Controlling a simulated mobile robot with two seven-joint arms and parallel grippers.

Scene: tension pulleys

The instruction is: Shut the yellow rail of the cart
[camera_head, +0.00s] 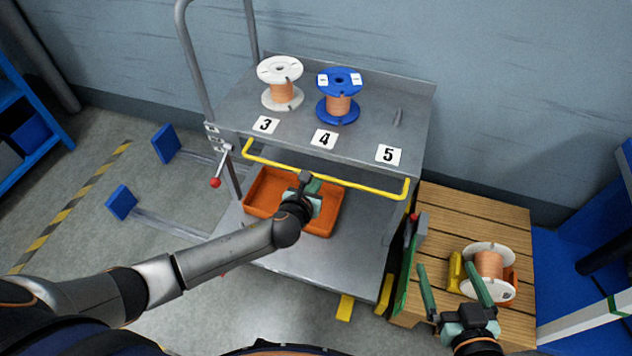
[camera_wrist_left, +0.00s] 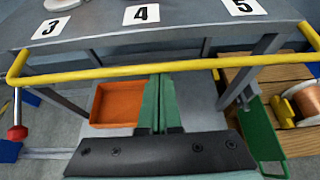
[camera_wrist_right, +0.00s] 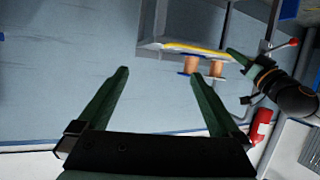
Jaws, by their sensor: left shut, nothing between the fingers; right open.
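The yellow rail (camera_head: 330,176) runs along the front of the grey cart (camera_head: 360,150), just below its top shelf, and stands out from the shelf edge. It also spans the left wrist view (camera_wrist_left: 110,72). My left gripper (camera_head: 311,186) is shut and empty, in front of the rail near its middle. In the left wrist view its fingertips (camera_wrist_left: 160,78) overlap the rail's lower edge; I cannot tell whether they touch it. My right gripper (camera_head: 454,285) is open and empty, above the wooden pallet at the right.
A white spool (camera_head: 281,84) and a blue spool (camera_head: 338,98) stand on the top shelf. An orange bin (camera_head: 262,192) sits on the lower shelf. A red-tipped lever (camera_head: 220,168) is at the cart's left. Another spool (camera_head: 488,263) is on the wooden pallet (camera_head: 440,215).

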